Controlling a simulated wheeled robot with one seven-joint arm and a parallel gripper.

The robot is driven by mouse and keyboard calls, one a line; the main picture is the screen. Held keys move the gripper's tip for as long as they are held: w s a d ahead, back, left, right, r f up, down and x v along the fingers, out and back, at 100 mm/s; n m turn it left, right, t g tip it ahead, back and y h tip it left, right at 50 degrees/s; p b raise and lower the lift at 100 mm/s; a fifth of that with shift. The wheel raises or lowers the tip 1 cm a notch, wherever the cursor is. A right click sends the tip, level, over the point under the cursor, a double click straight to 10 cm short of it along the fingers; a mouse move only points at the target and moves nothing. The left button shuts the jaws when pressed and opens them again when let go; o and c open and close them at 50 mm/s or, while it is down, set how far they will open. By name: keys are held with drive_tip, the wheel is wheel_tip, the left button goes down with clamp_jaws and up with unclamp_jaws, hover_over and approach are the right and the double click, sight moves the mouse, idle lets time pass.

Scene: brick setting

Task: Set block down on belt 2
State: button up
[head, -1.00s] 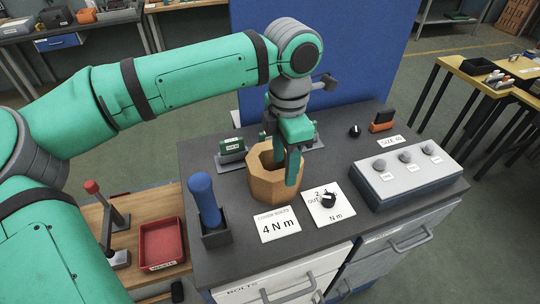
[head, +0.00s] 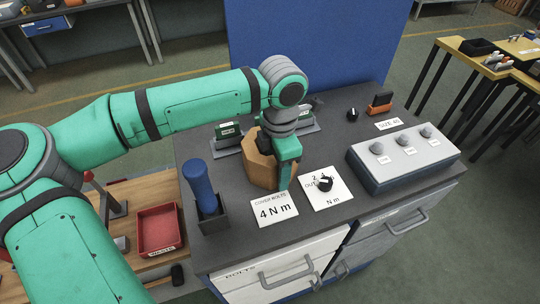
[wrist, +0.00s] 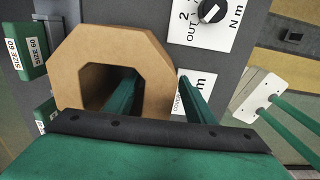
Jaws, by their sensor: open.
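The block is a brown octagonal ring (head: 258,172) with a wide hole, resting on the dark worktop (head: 335,140). It also shows in the wrist view (wrist: 155,65). My gripper (wrist: 158,78) is open and low over the block's wall. In the wrist view one finger reaches into the hole and the other is outside, right of the block. The head view shows my gripper (head: 275,180) at the block's right side, hiding part of it. I cannot tell whether either finger touches the wall. I see no belt marked 2; a card with a 2 and a black knob (head: 325,184) lies right of the block.
A "4 N m" card (head: 274,210) lies in front of the block. A blue-handled tool stands in a holder (head: 214,221) at left. Green "SIZE 60" pieces (wrist: 31,55) are behind the block. A grey box with knobs (head: 403,157) stands at right. A red tray (head: 158,229) is lower left.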

drive_tip(key=shift+f, duration=0.5)
drive_tip(key=shift+w, duration=0.1)
clamp_jaws()
drive_tip(key=shift+r, duration=0.1)
idle(0.8)
